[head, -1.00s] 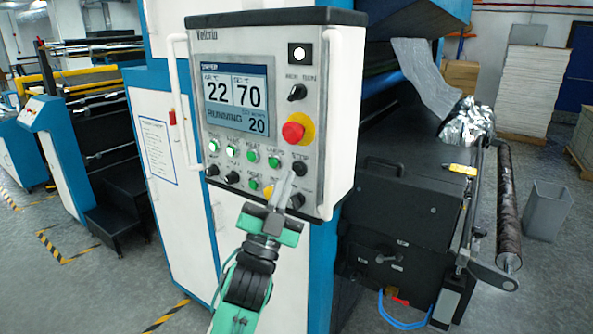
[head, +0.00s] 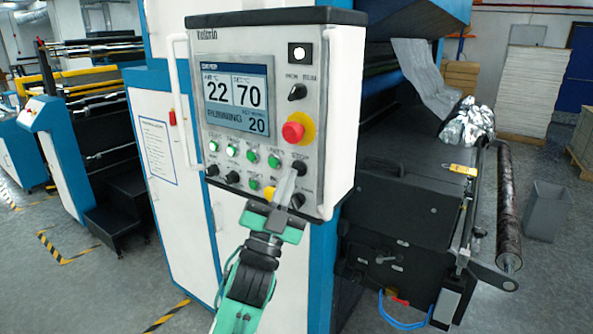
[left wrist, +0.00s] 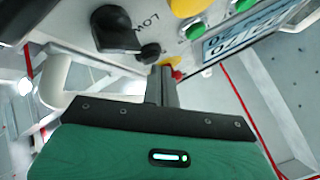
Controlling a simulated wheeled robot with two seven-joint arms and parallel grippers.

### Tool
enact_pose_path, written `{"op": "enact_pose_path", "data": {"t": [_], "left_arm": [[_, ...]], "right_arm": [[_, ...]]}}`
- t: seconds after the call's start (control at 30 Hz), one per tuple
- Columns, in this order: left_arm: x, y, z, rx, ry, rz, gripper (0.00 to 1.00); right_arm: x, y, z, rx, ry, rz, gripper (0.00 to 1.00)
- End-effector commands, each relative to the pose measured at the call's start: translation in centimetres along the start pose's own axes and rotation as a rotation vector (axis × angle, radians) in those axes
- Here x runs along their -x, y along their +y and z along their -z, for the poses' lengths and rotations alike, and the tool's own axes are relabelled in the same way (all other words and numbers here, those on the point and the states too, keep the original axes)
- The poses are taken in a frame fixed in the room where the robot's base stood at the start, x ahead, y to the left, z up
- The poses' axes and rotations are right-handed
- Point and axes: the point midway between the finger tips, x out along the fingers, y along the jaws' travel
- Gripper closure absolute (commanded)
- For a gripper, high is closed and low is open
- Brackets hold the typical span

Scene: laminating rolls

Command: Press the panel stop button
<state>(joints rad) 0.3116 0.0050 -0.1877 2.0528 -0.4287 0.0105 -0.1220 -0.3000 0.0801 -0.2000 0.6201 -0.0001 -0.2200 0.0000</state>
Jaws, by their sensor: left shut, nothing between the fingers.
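The control panel (head: 240,150) faces me, with a lit screen (head: 236,95) reading 22, 70 and 20. A small black button (head: 300,167) under a label that looks like STOP sits at the panel's right, below the red mushroom button (head: 293,131) on its yellow base. My left gripper (head: 289,172) is shut and empty, its fingertips just left of and below the black button. In the left wrist view the shut fingers (left wrist: 162,75) point close to a small black button (left wrist: 150,53). I cannot tell whether they touch it. My right gripper is out of view.
A black selector knob (head: 297,200) sits just below the fingertips; a large knob marked LOW (left wrist: 112,28) shows in the wrist view. Lit green buttons (head: 274,161) and a yellow button (head: 268,192) are close on the left. White handles (head: 333,120) flank the panel.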

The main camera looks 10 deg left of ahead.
Motion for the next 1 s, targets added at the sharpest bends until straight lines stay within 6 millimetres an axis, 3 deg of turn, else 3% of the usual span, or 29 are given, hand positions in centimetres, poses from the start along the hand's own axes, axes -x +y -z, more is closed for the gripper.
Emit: {"op": "enact_pose_path", "data": {"t": [1.0], "left_arm": [[-0.62, 0.46, -0.47, 0.0, -0.001, 0.0, 1.0]], "right_arm": [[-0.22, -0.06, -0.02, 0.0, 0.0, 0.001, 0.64]]}}
